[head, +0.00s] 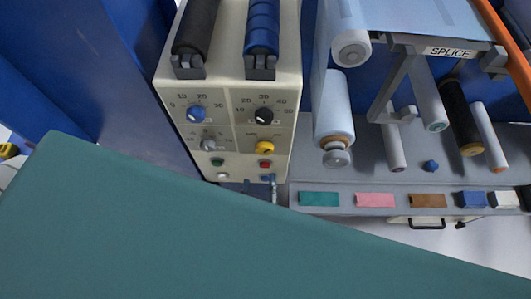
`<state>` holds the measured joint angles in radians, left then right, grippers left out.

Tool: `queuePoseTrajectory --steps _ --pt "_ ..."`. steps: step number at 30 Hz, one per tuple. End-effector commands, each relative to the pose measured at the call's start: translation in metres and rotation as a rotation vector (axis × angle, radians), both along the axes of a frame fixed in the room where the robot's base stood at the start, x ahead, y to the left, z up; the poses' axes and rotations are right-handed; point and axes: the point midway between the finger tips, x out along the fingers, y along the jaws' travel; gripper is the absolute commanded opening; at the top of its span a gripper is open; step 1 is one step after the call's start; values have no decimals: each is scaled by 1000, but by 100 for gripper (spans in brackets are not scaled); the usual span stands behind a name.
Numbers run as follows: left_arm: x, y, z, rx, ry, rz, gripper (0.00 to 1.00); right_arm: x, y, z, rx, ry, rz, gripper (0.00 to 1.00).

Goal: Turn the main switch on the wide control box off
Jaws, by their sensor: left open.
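The wide cream control box (231,93) stands in the upper middle of the head view. Its front has a blue knob (196,114), a black knob (263,115), a grey knob (207,144) and a yellow knob (264,147), with scales. Lower down are a green button (217,162), a red button (265,164) and a white one (222,176). I cannot read which control is the main switch. What seems to be my open left gripper (260,187) shows only slightly at the box's lower edge, mostly hidden. My right gripper is not in view.
A large teal surface (150,230) fills the foreground and hides what lies below. Right of the box are rollers, a SPLICE plate (449,51) and a grey ledge (395,200) with coloured blocks. Blue panels stand at the left.

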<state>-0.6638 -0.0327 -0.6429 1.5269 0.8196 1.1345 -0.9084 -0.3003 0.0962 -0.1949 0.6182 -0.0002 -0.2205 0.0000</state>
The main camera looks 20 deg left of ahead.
Motion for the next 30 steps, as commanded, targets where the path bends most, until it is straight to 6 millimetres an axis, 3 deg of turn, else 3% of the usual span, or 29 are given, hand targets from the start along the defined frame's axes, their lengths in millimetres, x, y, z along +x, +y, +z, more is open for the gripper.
queuePoseTrajectory --steps 7,12,18,26,30 --pt "48 13 0 0 -5 -3 58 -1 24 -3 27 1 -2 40" --pt "73 21 0 1 -4 -3 58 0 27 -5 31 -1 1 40" --pt "87 24 -1 2 -2 -4 58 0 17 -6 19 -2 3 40" --pt "88 25 -1 1 -1 -4 58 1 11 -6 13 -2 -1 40" --pt "88 25 0 1 -1 -4 35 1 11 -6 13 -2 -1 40"
